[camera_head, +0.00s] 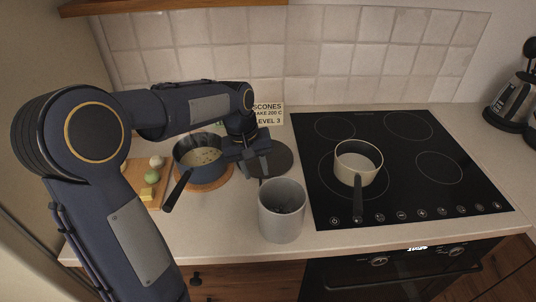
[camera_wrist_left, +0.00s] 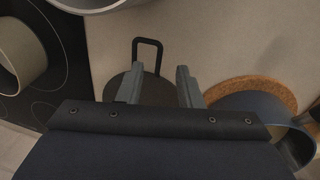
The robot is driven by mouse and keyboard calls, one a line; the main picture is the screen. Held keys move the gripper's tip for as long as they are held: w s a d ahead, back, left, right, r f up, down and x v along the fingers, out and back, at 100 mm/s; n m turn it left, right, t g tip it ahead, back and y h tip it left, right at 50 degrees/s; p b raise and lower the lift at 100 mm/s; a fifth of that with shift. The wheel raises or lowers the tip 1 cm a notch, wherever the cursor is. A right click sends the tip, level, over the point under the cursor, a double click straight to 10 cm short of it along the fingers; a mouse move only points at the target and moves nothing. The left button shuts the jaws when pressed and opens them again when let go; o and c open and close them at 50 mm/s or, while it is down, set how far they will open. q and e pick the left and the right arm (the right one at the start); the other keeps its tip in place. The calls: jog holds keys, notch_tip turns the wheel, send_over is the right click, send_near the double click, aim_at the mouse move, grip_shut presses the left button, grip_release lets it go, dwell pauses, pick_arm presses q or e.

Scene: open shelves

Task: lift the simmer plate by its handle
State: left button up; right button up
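The simmer plate (camera_head: 272,160) is a dark flat disc lying on the counter between the dark pot and the hob. In the left wrist view the plate (camera_wrist_left: 156,92) shows partly between my fingers, with its black loop handle (camera_wrist_left: 147,42) reaching toward the grey canister. My left gripper (camera_head: 262,150) is above the plate and hides part of it in the head view. In the left wrist view the gripper (camera_wrist_left: 160,84) is open, with nothing between its fingertips; the handle lies beyond them. My right gripper is in neither view.
A grey canister (camera_head: 281,222) stands in front of the plate. A dark pot (camera_head: 185,150) sits on a cork mat (camera_head: 212,184) to the left. A cream saucepan (camera_head: 357,149) stands on the black hob (camera_head: 315,186). A recipe card (camera_head: 268,107) stands behind.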

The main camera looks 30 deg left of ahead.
aim_at(261, 183)
pick_arm(q)
jog(key=shift+s+f, duration=0.15)
jog(key=shift+f, duration=0.4)
jog(key=f, duration=0.1)
jog(key=w+f, duration=0.1)
jog(key=f, duration=0.1)
jog(key=shift+w+d+f, duration=0.15)
jog(key=shift+w+f, duration=0.1)
jog(key=shift+f, duration=0.1)
jog(key=shift+d+f, duration=0.1)
jog(key=shift+f, duration=0.45)
grip_shut()
